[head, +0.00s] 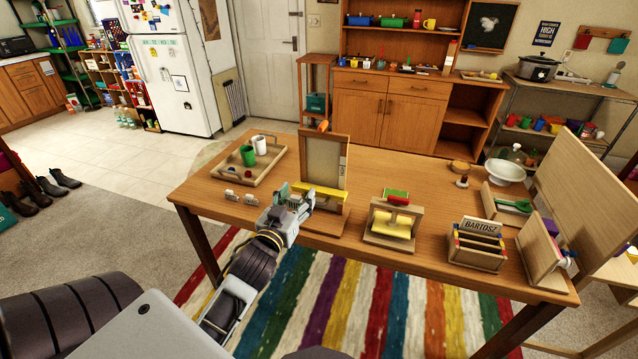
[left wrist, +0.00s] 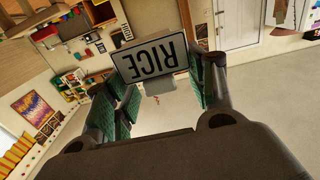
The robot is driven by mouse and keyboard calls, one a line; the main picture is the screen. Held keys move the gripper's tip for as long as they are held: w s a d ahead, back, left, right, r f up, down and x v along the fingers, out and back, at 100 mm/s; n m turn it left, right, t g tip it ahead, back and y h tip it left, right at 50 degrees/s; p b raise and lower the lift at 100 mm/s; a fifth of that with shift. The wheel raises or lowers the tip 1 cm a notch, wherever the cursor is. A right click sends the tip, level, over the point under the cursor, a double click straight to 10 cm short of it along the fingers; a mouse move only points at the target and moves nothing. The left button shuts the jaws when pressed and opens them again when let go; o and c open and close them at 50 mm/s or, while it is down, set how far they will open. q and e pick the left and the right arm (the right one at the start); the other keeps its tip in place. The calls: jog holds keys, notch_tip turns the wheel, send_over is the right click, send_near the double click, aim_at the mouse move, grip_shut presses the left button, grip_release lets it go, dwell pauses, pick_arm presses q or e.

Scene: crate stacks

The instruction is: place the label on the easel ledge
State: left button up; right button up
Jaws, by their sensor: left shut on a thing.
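The label (left wrist: 150,58) is a small pale plate with a dark rim reading RICE, upside down in the left wrist view. It is held between the green finger pads of my left gripper (head: 291,197), which is shut on it. In the head view I cannot make out the label's face. The easel (head: 324,161) is a wooden frame with a pale panel, upright on the table, with a yellow bar (head: 326,194) across its low front. My left gripper is at the easel's lower left front; I cannot tell whether they touch. My right gripper is out of view.
A wooden tray (head: 234,179) with a green cup (head: 247,155) and a white cup (head: 260,145) stands left of the easel. Small white holders (head: 250,199) sit near the front edge. A stand with a yellow roll (head: 391,221) and a BARTOSZ box (head: 476,247) are to the right.

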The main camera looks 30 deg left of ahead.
pick_arm(q)
jog(key=shift+w+a, duration=0.1)
jog(key=shift+w, duration=0.3)
jog(key=shift+x, duration=0.75)
jog(key=p+x, duration=0.1)
jog(key=x, duration=1.4)
jog(key=shift+w+a, duration=0.15)
jog(key=shift+w, duration=0.05)
jog(key=shift+f, duration=0.9)
jog(key=shift+s+f, duration=0.1)
jog(key=shift+f, duration=0.05)
jog(key=shift+f+b, duration=0.45)
jog(key=shift+f, duration=1.85)
jog(key=shift+w+f, duration=0.2)
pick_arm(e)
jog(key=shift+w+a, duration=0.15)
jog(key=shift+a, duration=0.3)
